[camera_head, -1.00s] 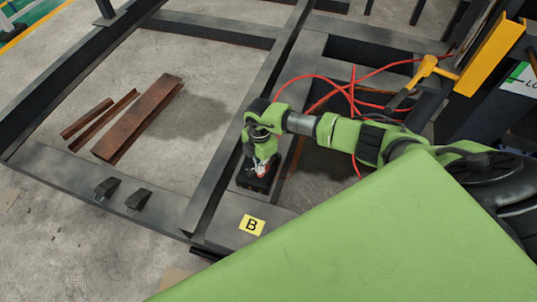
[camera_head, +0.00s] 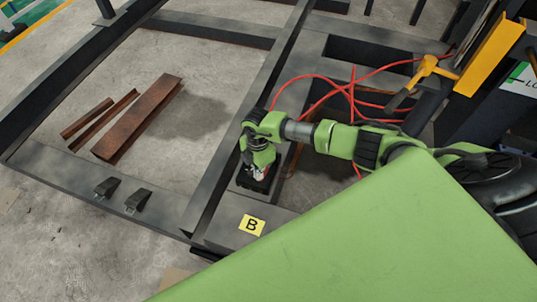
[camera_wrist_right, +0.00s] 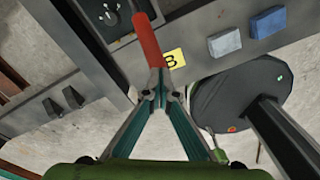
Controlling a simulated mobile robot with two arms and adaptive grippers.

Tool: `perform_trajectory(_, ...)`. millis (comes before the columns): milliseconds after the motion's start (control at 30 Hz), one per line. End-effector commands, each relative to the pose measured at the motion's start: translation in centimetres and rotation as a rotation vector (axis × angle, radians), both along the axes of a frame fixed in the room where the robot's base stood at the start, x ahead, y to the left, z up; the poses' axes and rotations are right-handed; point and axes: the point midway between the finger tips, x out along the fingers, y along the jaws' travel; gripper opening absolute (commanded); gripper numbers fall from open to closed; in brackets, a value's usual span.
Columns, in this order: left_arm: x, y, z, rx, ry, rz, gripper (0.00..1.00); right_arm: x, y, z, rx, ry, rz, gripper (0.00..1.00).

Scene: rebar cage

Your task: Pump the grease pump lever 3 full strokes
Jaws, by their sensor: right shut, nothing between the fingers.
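The red grip of the pump lever (camera_wrist_right: 147,40) runs down the upper middle of the right wrist view, its lower end right at my fingertips. The dark pump body (camera_wrist_right: 108,18) shows partly at the top left of that view, cut off by the frame. My right gripper (camera_wrist_right: 160,90) is shut and holds nothing; whether its tips touch the lever I cannot tell. In the head view my right gripper (camera_head: 258,172) points down over the dark pump (camera_head: 250,183) on the steel beam and hides most of the lever. My left gripper is not in view.
A yellow B label (camera_head: 251,225) lies on the beam near the pump. Red hoses (camera_head: 350,95) loop behind my right arm. Rusty steel pieces (camera_head: 140,118) lie on the floor at left.

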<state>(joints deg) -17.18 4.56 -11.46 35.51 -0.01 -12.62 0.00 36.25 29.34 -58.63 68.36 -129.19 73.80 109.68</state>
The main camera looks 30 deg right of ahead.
Motion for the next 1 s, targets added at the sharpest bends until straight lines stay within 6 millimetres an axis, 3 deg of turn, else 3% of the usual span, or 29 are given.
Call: perform_trajectory(1000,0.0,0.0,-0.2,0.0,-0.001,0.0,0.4,-0.8,0.8,-1.5,0.0,0.002,0.0,0.0)
